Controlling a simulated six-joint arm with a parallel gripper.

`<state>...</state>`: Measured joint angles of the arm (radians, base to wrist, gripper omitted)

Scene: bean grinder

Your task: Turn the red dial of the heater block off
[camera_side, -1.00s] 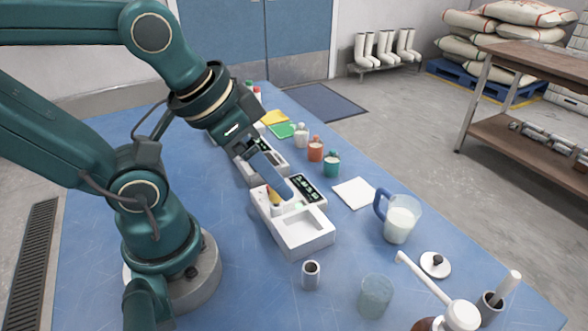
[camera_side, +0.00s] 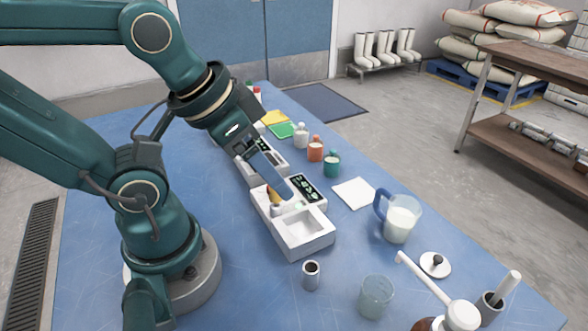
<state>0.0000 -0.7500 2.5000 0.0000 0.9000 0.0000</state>
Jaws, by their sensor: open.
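A white block-shaped device (camera_side: 318,244) with a recessed well and a dark display (camera_side: 306,190) with green marks stands mid-table. It appears to be the heater block. A small orange-yellow part (camera_side: 273,196) with some red shows at its left rear, partly hidden by my gripper; I cannot tell whether it is the red dial or how it is turned. Contact cannot be made out. It is open, with nothing seen held.
Another white device (camera_side: 263,171) stands behind my gripper. Small bottles (camera_side: 315,150), a white pad (camera_side: 353,193), a milk jug (camera_side: 401,222), a metal cup (camera_side: 311,275) and a glass beaker (camera_side: 375,297) stand around on the blue table. The table's left part is clear.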

